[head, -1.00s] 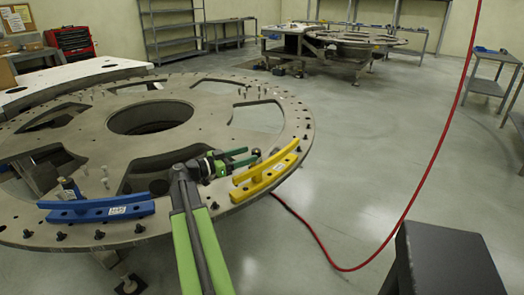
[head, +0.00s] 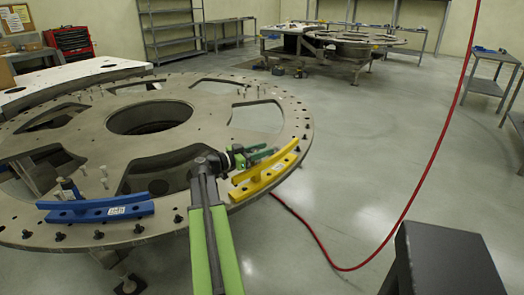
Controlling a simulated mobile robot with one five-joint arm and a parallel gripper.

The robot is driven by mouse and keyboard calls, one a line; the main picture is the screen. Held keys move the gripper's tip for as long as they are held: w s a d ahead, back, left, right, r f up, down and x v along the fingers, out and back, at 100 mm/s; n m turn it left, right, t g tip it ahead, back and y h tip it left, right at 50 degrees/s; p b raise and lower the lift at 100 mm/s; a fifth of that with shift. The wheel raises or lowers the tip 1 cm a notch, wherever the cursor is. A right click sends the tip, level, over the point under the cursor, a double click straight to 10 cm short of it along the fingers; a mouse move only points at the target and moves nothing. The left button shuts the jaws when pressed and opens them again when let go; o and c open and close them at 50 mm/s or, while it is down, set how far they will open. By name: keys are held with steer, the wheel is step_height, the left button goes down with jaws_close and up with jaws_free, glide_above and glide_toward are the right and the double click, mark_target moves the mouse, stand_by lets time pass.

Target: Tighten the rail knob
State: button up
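The yellow rail (head: 268,174) lies on the right edge of the large round turret plate (head: 80,131), with dark bolt holes along it. My gripper (head: 264,155), with green fingers, is at the yellow rail's left side, level with where the rail's small dark knob stands. The fingers and wrist hide the knob, so I cannot tell whether they touch it or how far apart they are. The blue rail (head: 95,210) lies on the near left rim, with a small upright pin (head: 66,187) at its left end.
Several bolts and upright pins stand on the plate, which has large cutouts. A dark stool or box (head: 445,262) stands at the lower right. A red hose (head: 420,184) hangs down and runs across the floor. The floor between is clear.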

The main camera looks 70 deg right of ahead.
jaws_close()
steer(key=shift+m+g+y, duration=0.3)
steer(key=shift+g, duration=0.1)
steer(key=shift+s+a+m+g+y, duration=0.15)
steer(key=shift+a+m+g+y, duration=0.1)
steer(key=shift+m+g+y, duration=0.95)
steer(key=shift+s+a+m+g+y, duration=0.15)
steer(key=shift+a+m+g+y, duration=0.2)
steer(key=shift+m+y, duration=0.95)
steer(key=shift+s+a+m+g+y, duration=0.15)
steer(key=shift+m+g+y, duration=0.65)
steer(key=shift+y, duration=1)
steer(key=o, duration=0.8)
jaws_free()
steer(key=shift+o, duration=0.2)
